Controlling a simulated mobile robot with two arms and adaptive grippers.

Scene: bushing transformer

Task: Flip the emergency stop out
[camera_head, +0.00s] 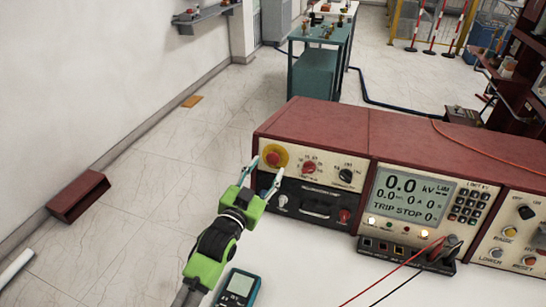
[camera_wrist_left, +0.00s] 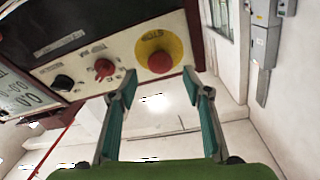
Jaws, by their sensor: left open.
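The emergency stop (camera_head: 274,158) is a red round button on a yellow disc at the left end of the red test console's (camera_head: 318,125) front panel. In the left wrist view the red button (camera_wrist_left: 160,61) shows just beyond the fingertips, between their lines. My left gripper (camera_head: 263,178) is open and empty, with its two fingers spread in front of the console's left end. In the left wrist view my open gripper (camera_wrist_left: 154,85) shows a clear gap between the fingers and no clear contact with the button. My right gripper is not seen.
A red knob (camera_head: 309,167) and a black knob (camera_head: 346,175) sit right of the button. A handheld meter (camera_head: 237,287) lies on the white table (camera_head: 300,270). Red and black leads run from the console's front. Floor left of the console is mostly open.

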